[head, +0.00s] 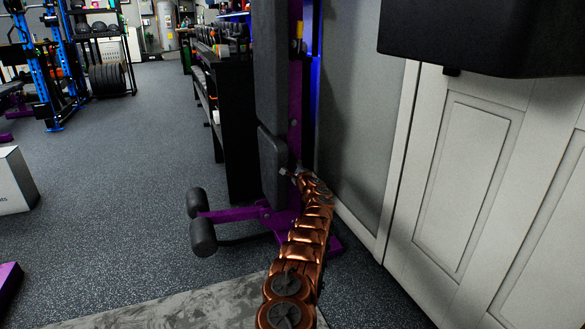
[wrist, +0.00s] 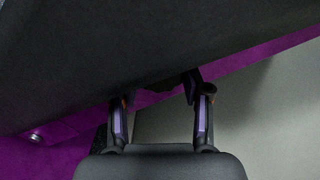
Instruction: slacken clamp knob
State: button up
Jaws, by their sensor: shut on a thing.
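My gripper (head: 288,172) reaches the right edge of the black pad of a purple bench that stands folded upright. In the wrist view my gripper (wrist: 160,98) has its two fingers spread wide, with a dark part, the clamp knob (wrist: 178,84), between and just beyond the fingertips under the pad. The jaws are shut on this knob, though its outline is dim and mostly hidden by the pad (wrist: 140,45). The purple frame (wrist: 60,150) runs behind it. The knob cannot be made out in the head view.
The bench's roller pads (head: 202,236) stick out low to the left. A dumbbell rack (head: 235,130) stands behind the bench. White door panels (head: 470,180) and a black box (head: 480,35) close off the right. Open floor (head: 130,190) lies to the left.

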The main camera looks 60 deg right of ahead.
jog(key=o, duration=0.9)
jog(key=shift+w, duration=0.1)
jog(key=shift+a, duration=0.15)
jog(key=shift+s+a+r, duration=0.1)
jog(key=shift+s+a, duration=0.15)
jog(key=shift+s, duration=0.25)
jog(key=shift+v, duration=2.25)
send_near(292, 166)
jog(key=shift+v, duration=1.05)
